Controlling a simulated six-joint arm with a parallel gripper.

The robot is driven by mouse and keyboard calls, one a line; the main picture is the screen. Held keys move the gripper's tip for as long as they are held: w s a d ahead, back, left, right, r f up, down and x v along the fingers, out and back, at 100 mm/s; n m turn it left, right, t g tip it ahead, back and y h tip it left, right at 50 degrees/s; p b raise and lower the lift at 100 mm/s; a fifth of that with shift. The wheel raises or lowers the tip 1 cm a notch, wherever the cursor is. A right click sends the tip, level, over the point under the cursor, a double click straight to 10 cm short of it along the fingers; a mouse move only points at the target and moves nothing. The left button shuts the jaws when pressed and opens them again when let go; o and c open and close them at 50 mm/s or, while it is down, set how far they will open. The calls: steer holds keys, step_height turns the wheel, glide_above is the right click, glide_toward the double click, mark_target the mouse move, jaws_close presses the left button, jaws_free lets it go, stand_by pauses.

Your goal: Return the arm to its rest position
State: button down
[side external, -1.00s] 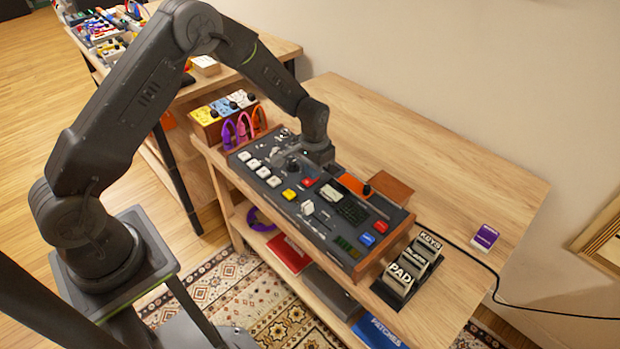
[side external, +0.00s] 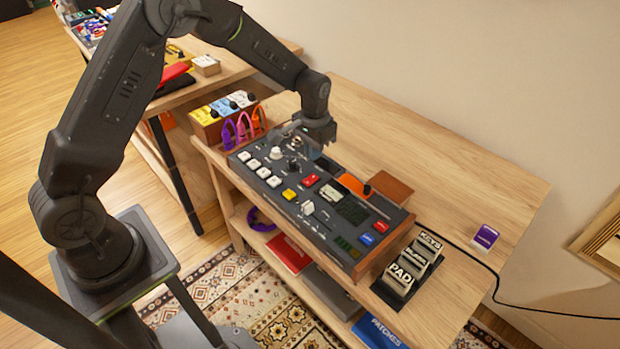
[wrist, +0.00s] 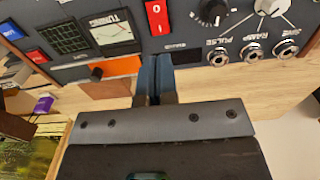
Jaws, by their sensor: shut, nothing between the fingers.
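My gripper (wrist: 154,78) is shut and empty in the wrist view, its two blue-grey fingers together in front of the far edge of the control panel. In the side external view my gripper (side external: 314,150) hangs above the far part of the control panel (side external: 262,159), apart from it as far as I can tell. The panel carries white, yellow, red and blue buttons, knobs and a small dark screen (side external: 352,210). In the wrist view a red switch (wrist: 157,16), a dial marked TUNING (wrist: 112,29) and several jacks lie beyond the fingers.
An orange panel (side external: 355,184) and a brown block (side external: 391,190) sit behind the console. A rack of labelled blocks (side external: 408,270) and a purple box (side external: 485,236) stand to the right. Coloured cables (side external: 243,127) hang at the left. The back of the bench (side external: 440,170) is clear.

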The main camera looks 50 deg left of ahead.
steer(key=s+d+r+t, duration=0.1)
steer(key=s+r, duration=0.4)
steer(key=r, duration=0.4)
steer(key=s+d+r+t, duration=0.1)
steer(key=s+r, duration=0.4)
steer(key=r, duration=0.3)
steer(key=s+r+t, duration=0.1)
steer(key=s+r, duration=0.2)
steer(key=s, duration=0.6)
steer(key=s+r+t, duration=0.2)
steer(key=s+r, duration=0.1)
steer(key=s, duration=0.6)
steer(key=shift+d+t, duration=0.3)
steer(key=shift+d, duration=0.15)
steer(key=shift+w+r, duration=0.1)
